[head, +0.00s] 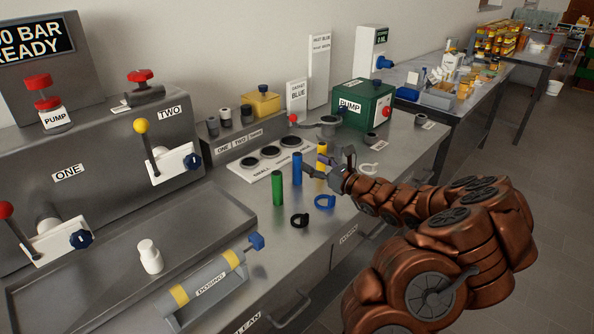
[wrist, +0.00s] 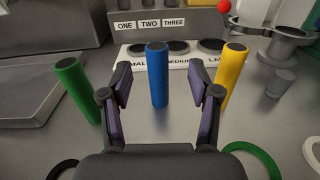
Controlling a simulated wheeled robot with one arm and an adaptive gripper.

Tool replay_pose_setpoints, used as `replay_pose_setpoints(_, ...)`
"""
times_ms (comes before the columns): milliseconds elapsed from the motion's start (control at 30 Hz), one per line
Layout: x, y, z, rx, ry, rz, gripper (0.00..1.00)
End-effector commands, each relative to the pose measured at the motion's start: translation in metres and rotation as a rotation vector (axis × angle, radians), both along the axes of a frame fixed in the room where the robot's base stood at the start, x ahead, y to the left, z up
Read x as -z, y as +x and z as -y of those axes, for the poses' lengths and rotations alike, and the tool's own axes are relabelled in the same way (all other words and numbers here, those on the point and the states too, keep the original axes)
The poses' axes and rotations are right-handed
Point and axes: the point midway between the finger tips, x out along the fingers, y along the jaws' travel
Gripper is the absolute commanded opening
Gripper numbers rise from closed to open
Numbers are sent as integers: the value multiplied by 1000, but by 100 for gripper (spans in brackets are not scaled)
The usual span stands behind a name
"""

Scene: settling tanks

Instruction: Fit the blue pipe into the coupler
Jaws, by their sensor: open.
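The blue pipe (head: 297,169) stands upright on the steel bench between the green pipe (head: 278,188) and the yellow pipe (head: 321,153). In the wrist view the blue pipe (wrist: 157,75) shows between the two fingers of my gripper (wrist: 160,84), with a gap on each side. My gripper (head: 322,174) is open and empty, low over the bench, its fingers pointing at the blue pipe. I cannot tell for sure which fixture is the coupler; a grey clamp-like stand (head: 327,122) is behind the pipes.
A white plate with holes (head: 244,172) lies behind the pipes. A black ring (head: 299,221), a blue ring (head: 325,203) and a white ring (head: 368,170) lie on the bench.

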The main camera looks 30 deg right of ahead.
Motion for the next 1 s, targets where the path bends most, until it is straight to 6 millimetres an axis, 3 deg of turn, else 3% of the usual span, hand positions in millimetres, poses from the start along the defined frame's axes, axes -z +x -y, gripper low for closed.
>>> replay_pose_setpoints(367, 0, 26, -7, -5, -4, -2, 62)
replay_pose_setpoints(700, 3, 64, -18, -7, -4, 0, 62)
replay_pose_setpoints(1000, 4, 71, -18, -4, -4, 1, 62)
